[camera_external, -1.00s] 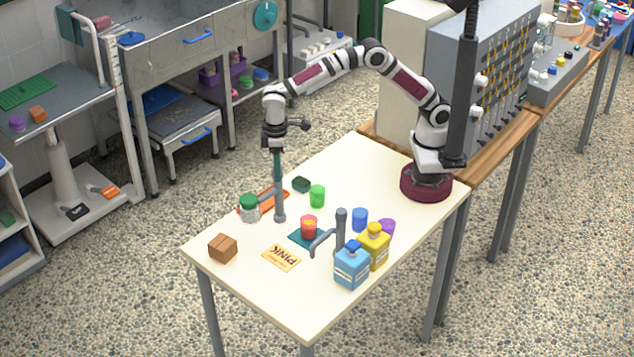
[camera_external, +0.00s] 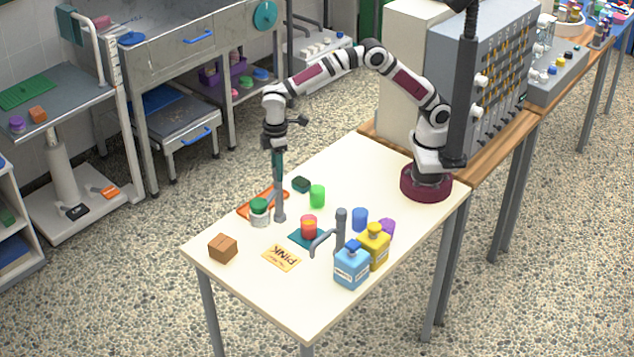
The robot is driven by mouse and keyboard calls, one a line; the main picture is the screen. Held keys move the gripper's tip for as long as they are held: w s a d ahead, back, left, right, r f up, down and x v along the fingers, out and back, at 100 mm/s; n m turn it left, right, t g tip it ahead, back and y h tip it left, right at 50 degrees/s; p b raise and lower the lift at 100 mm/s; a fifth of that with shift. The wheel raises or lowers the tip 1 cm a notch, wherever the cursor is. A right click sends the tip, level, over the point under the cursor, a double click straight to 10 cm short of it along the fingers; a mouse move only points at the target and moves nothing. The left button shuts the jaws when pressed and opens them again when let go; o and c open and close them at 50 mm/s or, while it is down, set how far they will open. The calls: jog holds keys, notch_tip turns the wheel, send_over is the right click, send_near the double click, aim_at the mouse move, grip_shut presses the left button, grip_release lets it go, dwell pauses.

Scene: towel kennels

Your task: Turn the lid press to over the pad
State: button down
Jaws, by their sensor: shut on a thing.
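The lid press has a grey post (camera_external: 280,212) with a short arm out to a grey head with a green top (camera_external: 259,208). The head is left of the post, at the near edge of an orange tray (camera_external: 246,213). My gripper (camera_external: 278,178) points straight down and is shut on the press at its upper part; the fingers are small and the exact grip is hard to see. The teal pad (camera_external: 297,238) lies right of and nearer than the head, with a red cup (camera_external: 309,228) on it. The head is not over the pad.
A second grey post (camera_external: 341,228) with a bent arm (camera_external: 319,243) stands right of the pad. Blue (camera_external: 352,267) and yellow (camera_external: 375,248) bottles stand beside it.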

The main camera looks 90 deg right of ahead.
jog(key=n, duration=1)
jog(key=shift+n, duration=2.2)
jog(key=shift+c, duration=2.4)
grip_release()
jog(key=shift+r, duration=0.1)
